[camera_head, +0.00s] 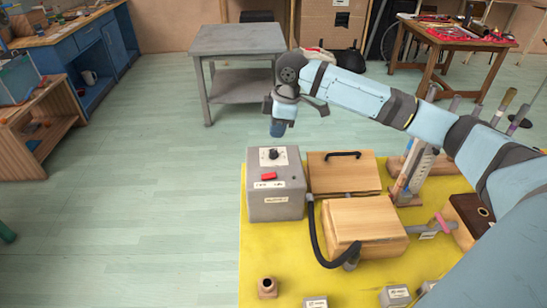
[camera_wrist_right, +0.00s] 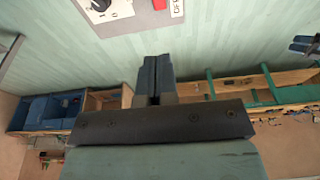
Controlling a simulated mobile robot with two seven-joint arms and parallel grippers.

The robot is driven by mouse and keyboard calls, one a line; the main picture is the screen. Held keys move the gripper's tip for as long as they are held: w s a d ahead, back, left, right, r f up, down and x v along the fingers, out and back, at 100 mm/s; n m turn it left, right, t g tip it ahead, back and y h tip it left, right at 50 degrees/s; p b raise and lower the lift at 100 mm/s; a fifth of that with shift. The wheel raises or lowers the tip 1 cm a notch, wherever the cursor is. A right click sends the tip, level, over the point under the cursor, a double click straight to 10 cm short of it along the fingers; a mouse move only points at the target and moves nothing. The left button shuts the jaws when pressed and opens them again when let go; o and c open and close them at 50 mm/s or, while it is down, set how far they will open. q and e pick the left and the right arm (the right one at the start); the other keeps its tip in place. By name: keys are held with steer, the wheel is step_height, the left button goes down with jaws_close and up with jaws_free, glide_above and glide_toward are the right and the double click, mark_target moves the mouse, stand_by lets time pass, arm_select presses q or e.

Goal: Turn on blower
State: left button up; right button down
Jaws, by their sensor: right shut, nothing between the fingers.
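The blower looks to be the grey box (camera_head: 275,205) at the left of the yellow tabletop. Its top carries a black knob (camera_head: 273,154) on a white dial plate and a red switch (camera_head: 268,176). Whether the switch is on or off cannot be told. My right gripper (camera_head: 277,130) is shut and empty, pointing down, above and just behind the box and apart from it. In the right wrist view its fingers (camera_wrist_right: 156,75) are together, with the knob (camera_wrist_right: 100,4) and the red switch (camera_wrist_right: 159,4) at the top edge. My left gripper is not in view.
On the yellow tabletop (camera_head: 256,255), a black hose (camera_head: 316,240) runs from the box beside wooden boxes (camera_head: 362,220). Tubes and small blocks stand to the right and front. A grey table (camera_head: 238,40) stands behind.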

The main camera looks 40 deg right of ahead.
mark_target(271, 174)
steer(key=f, duration=0.8)
steer(key=a+f, duration=0.1)
steer(key=f, duration=0.3)
steer(key=shift+w+f+p, duration=0.3)
steer(key=shift+f, duration=0.45)
